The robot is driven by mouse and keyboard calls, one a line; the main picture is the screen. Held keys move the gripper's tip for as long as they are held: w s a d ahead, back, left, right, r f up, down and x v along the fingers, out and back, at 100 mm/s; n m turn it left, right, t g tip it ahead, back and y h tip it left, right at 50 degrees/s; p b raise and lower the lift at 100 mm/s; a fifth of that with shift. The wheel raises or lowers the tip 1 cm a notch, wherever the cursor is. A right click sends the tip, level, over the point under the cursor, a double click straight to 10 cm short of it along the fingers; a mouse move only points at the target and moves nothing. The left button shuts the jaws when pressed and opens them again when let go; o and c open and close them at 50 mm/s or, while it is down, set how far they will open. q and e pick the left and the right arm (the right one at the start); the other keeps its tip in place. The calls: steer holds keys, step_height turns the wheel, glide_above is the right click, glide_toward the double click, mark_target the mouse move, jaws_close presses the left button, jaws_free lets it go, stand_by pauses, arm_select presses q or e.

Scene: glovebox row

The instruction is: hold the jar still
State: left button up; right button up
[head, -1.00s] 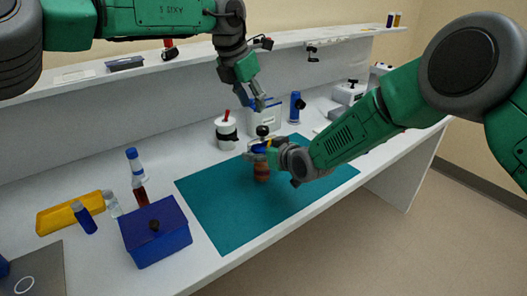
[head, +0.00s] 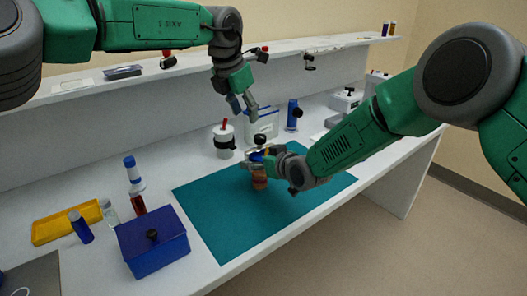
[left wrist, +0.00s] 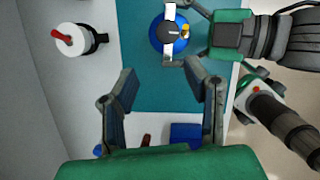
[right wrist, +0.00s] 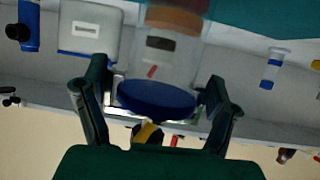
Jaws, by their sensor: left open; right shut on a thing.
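The jar (head: 260,182) stands on the teal mat (head: 218,222), with brownish contents and a blue lid. My right gripper (head: 258,161) is shut on the jar near its top. In the right wrist view the blue lid (right wrist: 157,98) sits between its fingers, with the clear jar body beyond. My left gripper (head: 242,109) is open and empty, raised above and behind the jar. In the left wrist view the blue lid (left wrist: 166,40) lies beyond the open fingers, with my right gripper reaching it from the right. The fingers hide part of the lid.
A white canister with a black band (head: 224,142) stands behind the mat. A blue box (head: 153,247), a yellow tray (head: 62,224) and several bottles are at the left. A blue cylinder (head: 292,115) stands at the back. The front of the mat is clear.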

mark_target(260, 140)
arm_select(q)
steer(key=w+a+m+t+y, duration=0.2)
steer(key=w+a+m+y, duration=0.15)
steer(key=a+y, duration=0.45)
steer(key=w+a+m+t+y, duration=0.3)
steer(key=w+a, duration=0.2)
steer(key=a, duration=0.7)
steer(key=w+r+m+t+y, duration=0.4)
steer(key=r+m+t, duration=0.85)
steer(key=m, duration=0.35)
steer(key=s+d+f+m+h, duration=0.15)
steer(key=d+m+h, duration=0.45)
steer(key=m+h, duration=1)
steer(key=s+d+f+m+h, duration=0.1)
steer(key=d+f+m+h, duration=0.35)
steer(key=m+h, duration=1.1)
steer(key=s+d+f+m+g+y, duration=0.15)
steer(key=s+f+m+g, duration=0.35)
steer(key=f+m+g, duration=0.5)
steer(key=s+d+f+m+g, duration=0.3)
steer(key=s+f+m+g, duration=0.25)
steer(key=m, duration=0.85)
steer(key=x, duration=1.1)
steer(key=shift+w+d, duration=0.3)
steer(key=shift+w, duration=0.1)
